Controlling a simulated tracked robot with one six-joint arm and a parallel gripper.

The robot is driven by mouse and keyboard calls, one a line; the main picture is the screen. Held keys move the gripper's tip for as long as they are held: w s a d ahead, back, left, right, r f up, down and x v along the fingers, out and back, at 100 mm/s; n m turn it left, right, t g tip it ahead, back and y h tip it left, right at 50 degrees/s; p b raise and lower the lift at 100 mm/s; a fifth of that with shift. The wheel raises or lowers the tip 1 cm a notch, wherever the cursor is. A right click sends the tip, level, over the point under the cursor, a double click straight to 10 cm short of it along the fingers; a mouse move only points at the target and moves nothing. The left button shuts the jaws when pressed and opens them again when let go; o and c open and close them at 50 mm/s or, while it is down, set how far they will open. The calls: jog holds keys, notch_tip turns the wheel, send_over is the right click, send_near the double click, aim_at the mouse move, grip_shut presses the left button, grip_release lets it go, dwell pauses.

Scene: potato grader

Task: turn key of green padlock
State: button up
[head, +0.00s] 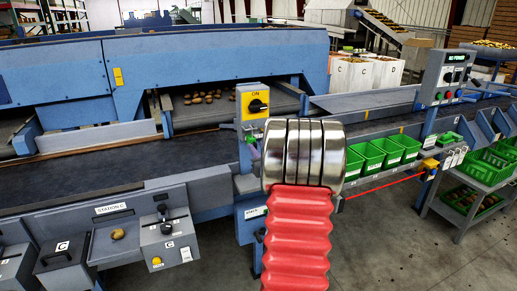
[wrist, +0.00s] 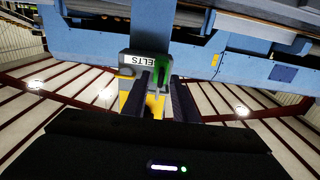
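The green padlock (wrist: 161,71) is in the wrist view, at the box with the label reading "ELTS" and a yellow part. It is dark and partly covered, and I cannot make out its key. My gripper (wrist: 160,92) has its two dark fingers apart, with a gap between them, pointing at the padlock. I cannot tell whether a finger touches it. In the head view a bit of green (head: 249,137) shows below the yellow switch box (head: 253,104), just left of my arm. My arm hides the gripper there.
Green bins (head: 388,149) stand on the right, beside a red line and a yellow device (head: 429,165). A control box (head: 447,76) with buttons stands farther right. The dark belt (head: 110,170) runs along the left, with Station C controls (head: 167,232) in front.

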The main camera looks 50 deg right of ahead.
jog(key=shift+w+d, duration=0.15)
jog(key=shift+w, duration=0.05)
jog(key=shift+c, duration=0.6)
grip_shut()
